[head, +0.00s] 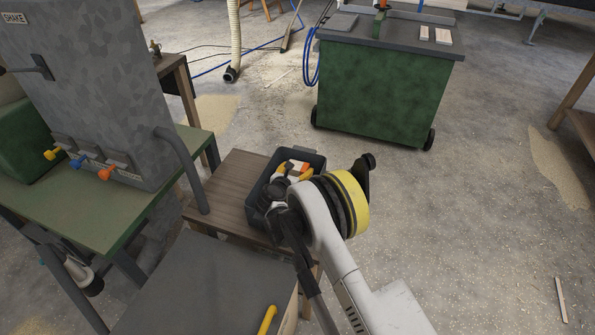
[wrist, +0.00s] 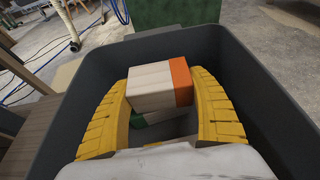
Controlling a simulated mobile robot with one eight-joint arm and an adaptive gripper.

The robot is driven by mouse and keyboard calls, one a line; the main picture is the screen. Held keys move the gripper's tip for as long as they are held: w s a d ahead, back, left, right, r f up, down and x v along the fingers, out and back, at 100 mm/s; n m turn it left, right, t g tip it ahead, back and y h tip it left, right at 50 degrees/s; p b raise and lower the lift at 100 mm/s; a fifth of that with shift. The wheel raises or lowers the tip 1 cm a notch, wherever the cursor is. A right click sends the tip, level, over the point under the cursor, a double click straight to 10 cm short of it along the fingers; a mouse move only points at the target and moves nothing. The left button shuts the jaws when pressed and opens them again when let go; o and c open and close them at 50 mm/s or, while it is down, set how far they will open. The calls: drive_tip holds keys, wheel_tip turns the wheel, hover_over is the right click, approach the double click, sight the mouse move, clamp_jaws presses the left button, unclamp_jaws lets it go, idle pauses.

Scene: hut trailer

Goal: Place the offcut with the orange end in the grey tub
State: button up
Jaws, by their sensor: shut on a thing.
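The offcut with the orange end (wrist: 160,85) is a pale block, seen close in the wrist view. It also shows small and partly hidden in the head view (head: 298,167). My gripper (wrist: 158,100) has its yellow fingers shut on the block's two sides, with the orange end by the right finger. The grey tub (wrist: 268,112) surrounds the fingers and block in the wrist view; it shows in the head view too (head: 257,187). The block is within the tub's opening. Whether it touches anything below is hidden. A green-and-white thing (wrist: 146,118) lies beneath it in the tub.
The tub stands on a small wooden table (head: 228,185). A grey machine with coloured levers (head: 90,90) stands on a green bench (head: 150,205) to the left. A green wheeled cabinet (head: 380,90) is beyond. A grey-topped surface (head: 205,285) is in front. Open floor lies right.

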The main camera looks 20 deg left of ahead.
drive_tip(key=shift+f, duration=0.3)
drive_tip(key=o, duration=1.2)
drive_tip(key=shift+r, duration=0.1)
drive_tip(key=p+v, duration=0.1)
drive_tip(key=v, duration=0.2)
drive_tip(key=p+v, duration=0.1)
drive_tip(key=v, duration=0.3)
drive_tip(key=p+v, duration=0.1)
drive_tip(key=v, duration=0.3)
drive_tip(key=shift+w+r+p, duration=0.1)
drive_tip(key=shift+r+p, duration=0.2)
drive_tip(key=shift+p, duration=0.1)
drive_tip(key=shift+s+r, duration=0.15)
drive_tip(key=shift+s, duration=0.4)
